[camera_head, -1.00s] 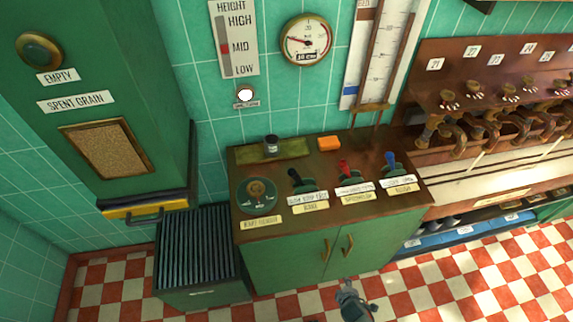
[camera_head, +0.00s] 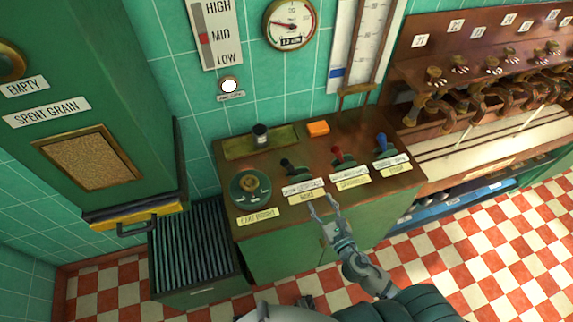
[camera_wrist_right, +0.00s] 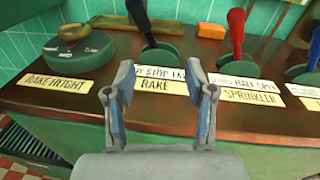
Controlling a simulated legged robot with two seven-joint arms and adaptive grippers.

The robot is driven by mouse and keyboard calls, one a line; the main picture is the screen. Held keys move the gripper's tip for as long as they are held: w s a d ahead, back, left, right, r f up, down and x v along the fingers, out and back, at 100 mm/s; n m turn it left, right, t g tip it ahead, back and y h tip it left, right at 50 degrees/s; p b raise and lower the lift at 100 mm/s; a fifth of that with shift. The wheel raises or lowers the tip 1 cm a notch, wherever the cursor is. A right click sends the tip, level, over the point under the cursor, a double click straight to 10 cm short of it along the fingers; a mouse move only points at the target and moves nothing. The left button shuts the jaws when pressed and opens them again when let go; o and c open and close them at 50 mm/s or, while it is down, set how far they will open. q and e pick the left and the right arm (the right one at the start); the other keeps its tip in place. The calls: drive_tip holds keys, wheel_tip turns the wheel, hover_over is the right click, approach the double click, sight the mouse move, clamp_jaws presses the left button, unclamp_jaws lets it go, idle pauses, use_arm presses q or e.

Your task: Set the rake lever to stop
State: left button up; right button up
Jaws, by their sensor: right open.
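The rake lever has a black handle (camera_head: 286,164) on a round green base, at the front of the wooden-topped green cabinet (camera_head: 277,237). Its handle (camera_wrist_right: 140,22) leans left in the right wrist view, towards the SLOW end of its label. The label strip above the yellow RAKE plate (camera_wrist_right: 155,86) is partly covered by my fingers. My right gripper (camera_head: 323,203) is open and empty at the cabinet's front edge, in front of the rake lever and apart from it. Its two fingers (camera_wrist_right: 160,75) frame the RAKE plate in the wrist view.
A red sprinkler lever (camera_head: 338,155) and a blue lever (camera_head: 381,143) stand to the right. The round rake height dial (camera_head: 250,187) is to the left. A dark jar (camera_head: 261,134) and an orange block (camera_head: 318,128) lie behind. A slatted bin (camera_head: 195,250) stands left.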

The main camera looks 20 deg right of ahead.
drive_tip(key=n, duration=0.1)
drive_tip(key=a+n+y, duration=0.1)
drive_tip(key=n, duration=0.1)
drive_tip(key=w+a+r+n+y, duration=0.1)
drive_tip(key=n, duration=0.1)
drive_tip(key=shift+a, duration=0.1)
drive_tip(key=p, duration=0.2)
approach(290, 168)
drive_tip(key=x, duration=0.2)
drive_tip(key=shift+w, duration=0.4)
drive_tip(key=x, duration=0.8)
drive_tip(key=shift+w+a, duration=0.3)
drive_tip(key=shift+a, duration=0.05)
use_arm(q)
drive_tip(key=s, duration=0.2)
drive_tip(key=s+a, duration=0.1)
drive_tip(key=s, duration=0.1)
drive_tip(key=shift+r, duration=0.25)
use_arm(e)
drive_tip(key=shift+d, duration=0.1)
clamp_jaws()
